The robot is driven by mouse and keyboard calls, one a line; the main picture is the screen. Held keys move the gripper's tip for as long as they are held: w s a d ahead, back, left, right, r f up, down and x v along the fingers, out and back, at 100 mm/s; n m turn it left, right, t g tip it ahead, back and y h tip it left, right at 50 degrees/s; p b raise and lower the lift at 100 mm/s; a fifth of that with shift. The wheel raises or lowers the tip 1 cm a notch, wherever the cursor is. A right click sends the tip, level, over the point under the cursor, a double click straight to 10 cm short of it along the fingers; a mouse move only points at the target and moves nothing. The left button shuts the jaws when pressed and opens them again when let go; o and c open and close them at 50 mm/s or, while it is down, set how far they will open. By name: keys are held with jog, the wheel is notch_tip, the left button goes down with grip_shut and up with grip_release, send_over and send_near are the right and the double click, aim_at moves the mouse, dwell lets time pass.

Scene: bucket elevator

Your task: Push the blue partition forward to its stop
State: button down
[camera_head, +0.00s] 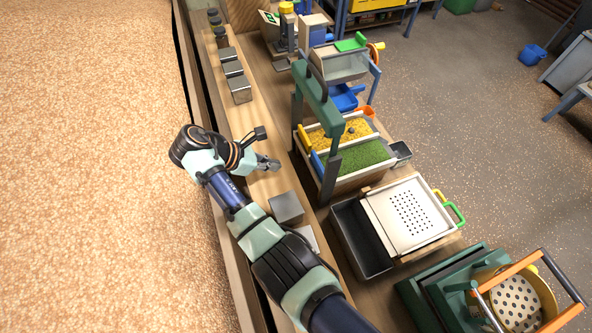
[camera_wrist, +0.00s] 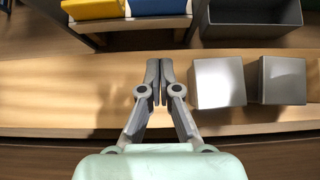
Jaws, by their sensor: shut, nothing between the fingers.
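The blue partition (camera_head: 317,164) stands at the near left end of the bin section filled with green granules (camera_head: 358,160). A blue panel, likely the same partition, shows at the top edge of the wrist view (camera_wrist: 158,6), cut off by the frame. My gripper (camera_head: 274,164) is shut and empty, left of the blue partition and apart from it, over the wooden ledge. In the wrist view my fingertips (camera_wrist: 159,68) are together, below the blue panel with a gap of bare wood between.
A yellow partition (camera_head: 305,137) stands beside the blue one, at the yellow-granule section (camera_head: 340,133). A green frame (camera_head: 318,95) rises over the bin. Grey blocks (camera_wrist: 217,83) lie right of my fingers in the wrist view. A dark open box (camera_head: 357,240) stands nearer.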

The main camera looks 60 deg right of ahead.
aim_at(316, 167)
jog(key=b+x, duration=0.1)
jog(key=x, duration=0.8)
jog(key=shift+s+d+f+b, duration=0.1)
jog(key=shift+d+f+b, duration=0.05)
jog(key=shift+f+b, duration=0.25)
jog(key=s+d, duration=0.2)
jog(key=shift+s+d, duration=0.2)
jog(key=shift+d, duration=0.15)
jog(key=shift+s+d, duration=0.25)
jog(key=shift+r, duration=0.1)
